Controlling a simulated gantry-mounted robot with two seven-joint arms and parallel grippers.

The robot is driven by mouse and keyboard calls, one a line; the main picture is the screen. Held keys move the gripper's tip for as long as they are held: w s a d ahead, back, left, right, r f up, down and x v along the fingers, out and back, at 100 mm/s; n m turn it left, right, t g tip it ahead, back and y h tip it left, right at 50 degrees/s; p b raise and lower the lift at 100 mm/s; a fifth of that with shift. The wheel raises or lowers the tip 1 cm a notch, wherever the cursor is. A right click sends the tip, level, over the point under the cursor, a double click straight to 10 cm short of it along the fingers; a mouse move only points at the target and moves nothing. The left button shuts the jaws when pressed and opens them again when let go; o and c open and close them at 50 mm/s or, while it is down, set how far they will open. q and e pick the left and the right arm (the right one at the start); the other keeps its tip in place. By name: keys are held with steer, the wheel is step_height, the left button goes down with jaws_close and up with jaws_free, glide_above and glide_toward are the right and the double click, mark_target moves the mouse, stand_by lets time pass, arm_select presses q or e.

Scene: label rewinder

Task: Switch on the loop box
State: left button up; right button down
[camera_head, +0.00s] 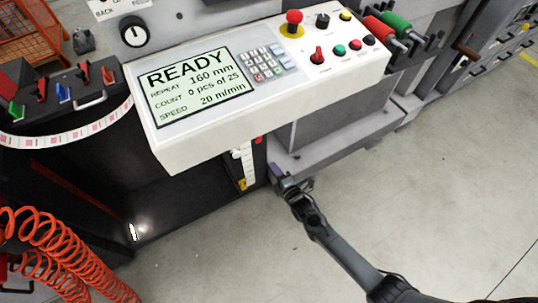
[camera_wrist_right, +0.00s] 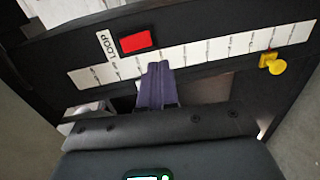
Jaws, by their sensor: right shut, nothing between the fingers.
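The loop box shows in the right wrist view as a black panel (camera_wrist_right: 205,24) with a white LOOP label (camera_wrist_right: 106,45). A red switch (camera_wrist_right: 136,41) sits beside the label. I cannot tell the switch's position. A white scale strip (camera_wrist_right: 210,50) with a yellow pointer (camera_wrist_right: 271,62) runs below it. In the head view this strip (camera_head: 248,166) is under the console's front edge. My right gripper (camera_wrist_right: 157,78) is shut and empty, its purple fingertips just below the red switch in the wrist view; contact is unclear. It also shows in the head view (camera_head: 276,171). My left gripper is out of view.
The white console (camera_head: 190,145) with a READY display (camera_head: 200,88) overhangs the strip. Red coiled hoses (camera_head: 50,245) are at lower left, and a label web (camera_head: 70,133) runs at left. Grey floor (camera_head: 430,190) is open at right.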

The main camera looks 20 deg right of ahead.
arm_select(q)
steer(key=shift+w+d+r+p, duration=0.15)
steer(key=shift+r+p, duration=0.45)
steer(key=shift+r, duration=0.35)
arm_select(e)
steer(key=s, duration=0.4)
steer(key=shift+d+f, duration=0.15)
steer(key=shift+f, duration=0.15)
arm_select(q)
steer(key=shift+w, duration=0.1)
arm_select(e)
steer(key=shift+w, duration=0.15)
